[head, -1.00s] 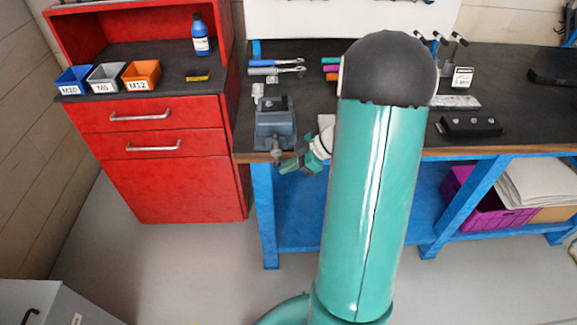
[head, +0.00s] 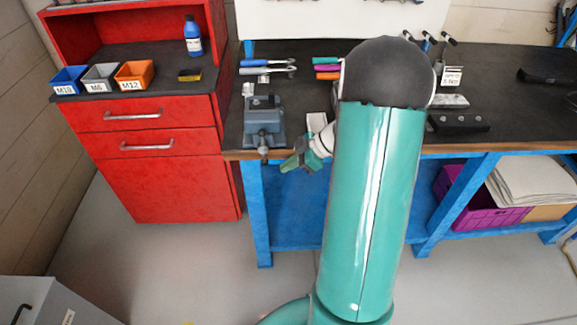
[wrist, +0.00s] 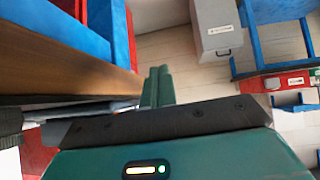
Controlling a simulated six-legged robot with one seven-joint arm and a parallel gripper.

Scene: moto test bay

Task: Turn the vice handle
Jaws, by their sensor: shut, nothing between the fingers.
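A blue-grey vice (head: 264,122) is fixed at the front left edge of the workbench in the head view. The end of its screw (head: 264,153) shows at the front, just over the bench edge. I cannot make out the handle bar clearly. My green gripper (head: 288,166) is in front of the bench edge, to the right of the screw end, with a visible gap between them. In the wrist view my fingers (wrist: 158,86) are together and empty. The vice is not clearly visible in the wrist view.
The dark bench top (head: 390,85) has a wooden front edge and blue legs. Hand tools (head: 268,68) lie behind the vice. A red drawer cabinet (head: 165,185) stands to the left. A grey cabinet (head: 60,303) is at the lower left. The floor in front is clear.

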